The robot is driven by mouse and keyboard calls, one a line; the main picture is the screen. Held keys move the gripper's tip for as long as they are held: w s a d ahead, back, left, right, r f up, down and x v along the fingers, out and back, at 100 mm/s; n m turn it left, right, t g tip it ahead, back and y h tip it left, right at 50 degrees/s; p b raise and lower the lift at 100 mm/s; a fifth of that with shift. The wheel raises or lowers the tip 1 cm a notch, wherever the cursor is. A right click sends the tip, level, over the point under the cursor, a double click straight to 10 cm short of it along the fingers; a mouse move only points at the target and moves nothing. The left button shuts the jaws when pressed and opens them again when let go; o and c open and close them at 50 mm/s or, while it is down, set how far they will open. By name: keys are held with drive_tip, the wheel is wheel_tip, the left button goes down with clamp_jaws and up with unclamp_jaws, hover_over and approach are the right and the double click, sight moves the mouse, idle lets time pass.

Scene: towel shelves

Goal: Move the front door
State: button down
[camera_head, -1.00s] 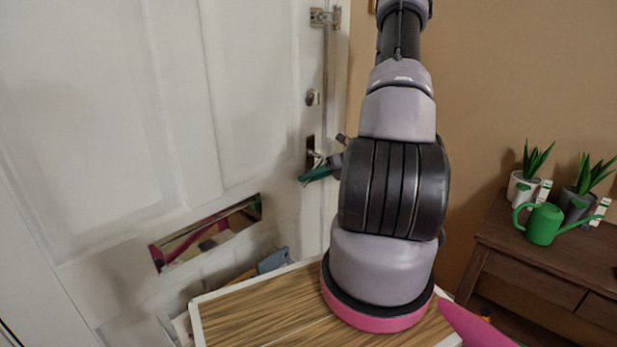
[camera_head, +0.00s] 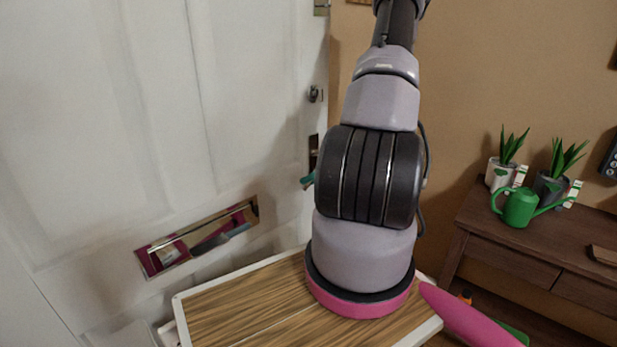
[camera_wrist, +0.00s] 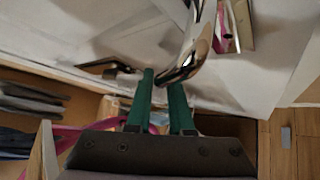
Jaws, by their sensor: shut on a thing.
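The front door (camera_head: 110,110) is white and panelled and fills the left of the head view. I cannot tell whether the door is ajar. My gripper (camera_wrist: 164,80) shows green fingers in the wrist view, shut on the end of the shiny metal door handle (camera_wrist: 197,45). In the head view my arm hides most of the handle, and only a bit of green finger shows beside the door's right edge.
A brown wooden table (camera_head: 490,225) stands against the tan wall at right. It holds a green watering can (camera_head: 518,208) and potted plants (camera_head: 504,172). A wood-topped surface with a white rim (camera_head: 177,318) is below my arm.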

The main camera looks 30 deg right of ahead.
drive_tip(key=c, duration=0.8)
unclamp_jaws()
drive_tip(key=shift+a, duration=0.1)
drive_tip(key=v, duration=1.1)
